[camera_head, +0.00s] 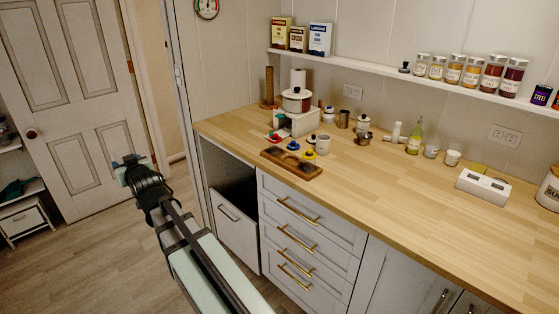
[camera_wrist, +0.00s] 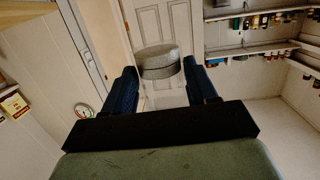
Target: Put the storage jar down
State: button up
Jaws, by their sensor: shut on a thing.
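The storage jar (camera_wrist: 159,60) shows in the wrist view as a grey, round-topped piece between the fingers. The lower part of it is hidden or out of sight. My gripper (camera_wrist: 162,80) is shut on it, with one dark finger on each side. In the head view my arm's end (camera_head: 143,180) is out over the floor, left of the counter and in front of the white door. The jar cannot be made out clearly there.
The wooden counter (camera_head: 400,185) holds a dark wooden tray (camera_head: 275,165), a pot (camera_head: 296,100), a green bottle (camera_head: 414,138) and a white box (camera_head: 483,187). Its front middle and right are largely clear. A wall shelf (camera_head: 400,75) carries jars and boxes. The door (camera_head: 75,100) stands behind my arm.

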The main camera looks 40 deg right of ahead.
jog(key=shift+s+d+f+m+g+h, duration=0.2)
jog(key=shift+s+d+m+g+h, duration=1.95)
jog(key=shift+d, duration=6.5)
jog(key=shift+s+d+f+m+g+h, duration=0.2)
jog(key=shift+s+d+m+g+h, duration=1.9)
jog(key=shift+d, duration=6.5)
jog(key=shift+s+d+f+m+g+h, duration=0.2)
jog(key=shift+s+d+m+g+h, duration=0.55)
jog(key=shift+s+d+m+h, duration=5.3)
jog(key=shift+w+d+f+n+y, duration=0.6)
jog(key=shift+d+f+n+y, duration=0.4)
jog(key=shift+f, duration=0.6)
jog(key=shift+w+d+f+n+y, duration=0.65)
jog(key=shift+f+n+y, duration=0.4)
jog(key=shift+f+n, duration=0.55)
jog(key=shift+w+d+f+n+y, duration=0.5)
jog(key=shift+d+f+n+y, duration=0.6)
jog(key=shift+f, duration=0.55)
jog(key=shift+a+f, duration=0.15)
jog(key=shift+f, duration=0.4)
jog(key=o, duration=1.2)
jog(key=shift+r, duration=0.55)
jog(key=v, duration=1.2)
